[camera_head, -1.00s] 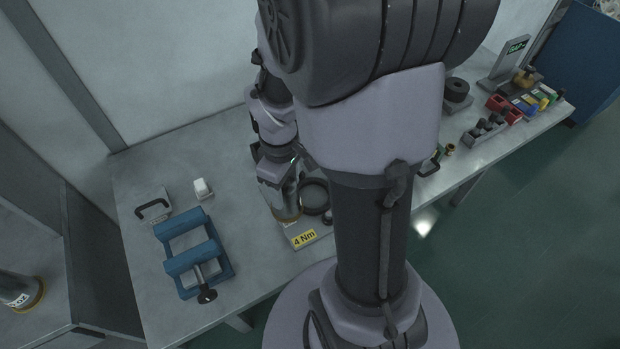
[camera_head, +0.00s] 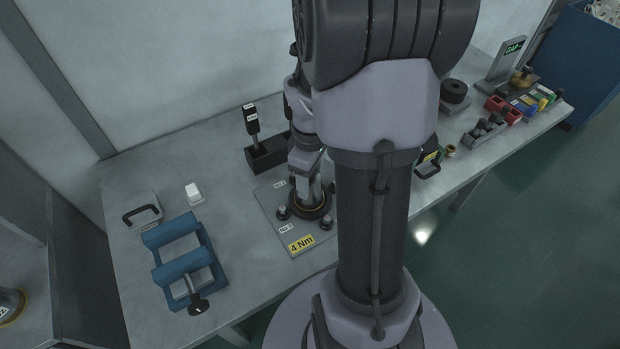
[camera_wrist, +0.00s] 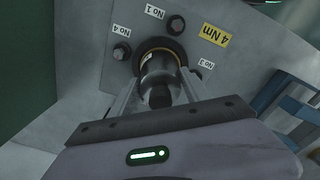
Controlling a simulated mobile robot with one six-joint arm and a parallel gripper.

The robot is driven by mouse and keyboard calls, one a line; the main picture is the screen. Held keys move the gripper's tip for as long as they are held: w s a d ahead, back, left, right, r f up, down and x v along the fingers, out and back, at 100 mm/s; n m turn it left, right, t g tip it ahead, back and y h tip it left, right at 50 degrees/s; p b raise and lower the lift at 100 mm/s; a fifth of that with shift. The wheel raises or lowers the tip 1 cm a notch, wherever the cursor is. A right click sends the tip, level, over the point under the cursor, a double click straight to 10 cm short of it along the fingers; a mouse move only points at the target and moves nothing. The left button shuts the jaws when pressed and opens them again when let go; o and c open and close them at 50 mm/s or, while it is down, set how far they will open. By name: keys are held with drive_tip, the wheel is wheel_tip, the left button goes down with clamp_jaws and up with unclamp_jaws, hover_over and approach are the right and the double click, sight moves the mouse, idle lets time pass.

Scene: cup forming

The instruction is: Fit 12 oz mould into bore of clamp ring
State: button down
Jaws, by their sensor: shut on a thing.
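The clamp ring (camera_head: 323,210) is a dark ring on a grey plate (camera_head: 268,205), with bolt heads around it. In the wrist view the dark ring (camera_wrist: 143,47) shows beyond the mould. The 12 oz mould (camera_wrist: 157,68), a grey metal cylinder with a brass-coloured edge, is between the fingers of my gripper (camera_wrist: 160,84). In the head view my gripper (camera_head: 307,188) is shut on it right over the ring. The mould's far end is at the ring's opening and looks roughly centred. How deep it sits in the bore is hidden.
The plate carries a yellow 4 Nm label (camera_head: 301,243) and number labels. A dark block with an upright tool (camera_head: 252,120) stands behind it. A blue vise (camera_head: 183,258) and a white block (camera_head: 194,193) are to the left. Other fixtures line the bench at right.

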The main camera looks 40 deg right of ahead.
drive_tip(key=c, duration=0.5)
unclamp_jaws()
wheel_tip(320, 180, up, 12)
drive_tip(key=p, duration=0.5)
drive_tip(key=shift+r+p, duration=0.1)
drive_tip(key=shift+p, duration=0.3)
drive_tip(key=s+a+r+m+t, duration=0.2)
drive_tip(key=a+r, duration=0.2)
drive_tip(key=a, duration=0.4)
drive_tip(key=s+a+r+m+t+y, duration=0.1)
drive_tip(key=s+a+r+m+t, duration=0.1)
drive_tip(key=a, duration=0.6)
drive_tip(key=s+a+r+m+t+y, duration=0.1)
drive_tip(key=s+a+r+m, duration=0.2)
drive_tip(key=a, duration=0.5)
wheel_tip(320, 180, up, 3)
drive_tip(key=shift+s+f+m+t, duration=0.15)
drive_tip(key=shift+m+t, duration=0.25)
drive_tip(key=shift+m, duration=0.3)
